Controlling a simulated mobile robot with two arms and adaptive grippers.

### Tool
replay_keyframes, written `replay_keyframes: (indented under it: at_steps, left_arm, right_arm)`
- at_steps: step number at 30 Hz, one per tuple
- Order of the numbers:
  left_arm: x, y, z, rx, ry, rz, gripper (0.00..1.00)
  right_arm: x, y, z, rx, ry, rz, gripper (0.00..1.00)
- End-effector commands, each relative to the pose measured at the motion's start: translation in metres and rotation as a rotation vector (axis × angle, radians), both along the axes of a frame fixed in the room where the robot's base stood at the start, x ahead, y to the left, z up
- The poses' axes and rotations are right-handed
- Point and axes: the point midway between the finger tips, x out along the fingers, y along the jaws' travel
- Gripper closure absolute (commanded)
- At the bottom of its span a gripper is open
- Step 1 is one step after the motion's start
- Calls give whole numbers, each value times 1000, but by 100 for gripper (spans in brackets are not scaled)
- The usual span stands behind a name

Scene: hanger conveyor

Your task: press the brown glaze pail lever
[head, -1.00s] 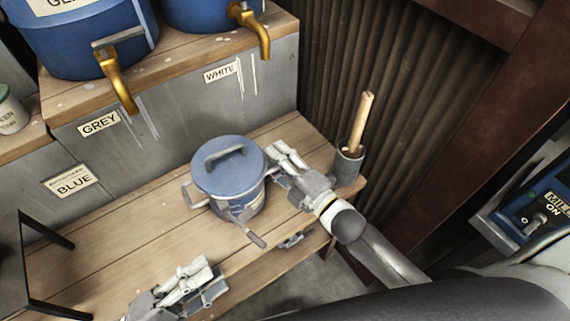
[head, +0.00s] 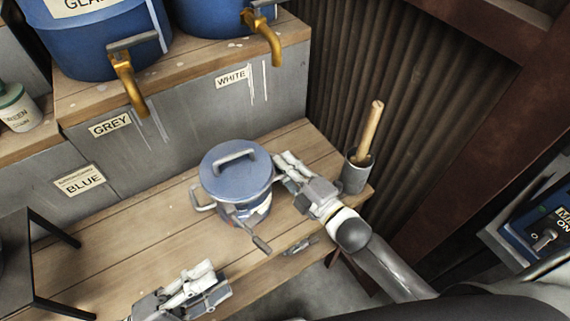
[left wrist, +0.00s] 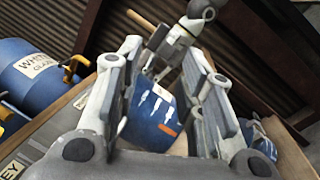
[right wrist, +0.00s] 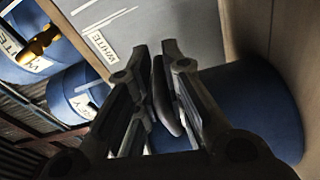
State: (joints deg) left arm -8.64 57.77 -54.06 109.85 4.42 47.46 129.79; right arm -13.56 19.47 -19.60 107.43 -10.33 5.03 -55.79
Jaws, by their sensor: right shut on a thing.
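No pail labelled brown is in view. A blue pail (head: 100,40) stands above the GREY label and another blue pail (head: 215,14) above the WHITE label; both have brass taps with grey levers. A lidded blue pot (head: 236,172) is over the lower bench, with side handles and a rod sticking out in front. My right gripper (head: 283,166) is shut on the pot's right handle (right wrist: 168,98). My left gripper (head: 208,277) is open and empty, low in the head view; the left wrist view shows the pot (left wrist: 155,115) beyond its fingers.
A grey cup (head: 356,174) with a wooden-handled tool stands at the bench's right end. A black-framed stand (head: 58,233) is at left. A small jar (head: 18,112) sits on the shelf. A blue switch box (head: 545,232) is at far right. Bare bench (head: 110,235) lies left of the pot.

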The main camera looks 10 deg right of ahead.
Motion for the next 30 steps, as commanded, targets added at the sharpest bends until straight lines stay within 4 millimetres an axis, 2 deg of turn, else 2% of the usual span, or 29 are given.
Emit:
replay_keyframes:
  at_steps: [2, 10, 21, 30]
  left_arm:
    - [0, 0, 0, 0, 0, 0, 67]
    - [-6, 4, 3, 20, -19, 48, 100]
    - [-27, 25, 14, 161, -116, 220, 100]
    - [-43, 37, 24, 300, -190, 295, 100]
  right_arm:
    - [0, 1, 1, 8, 1, 2, 100]
    - [-1, 1, 1, 11, 2, 3, 100]
    - [-1, 2, 1, 13, 3, 3, 100]
    - [-1, 2, 1, 13, 2, 3, 100]
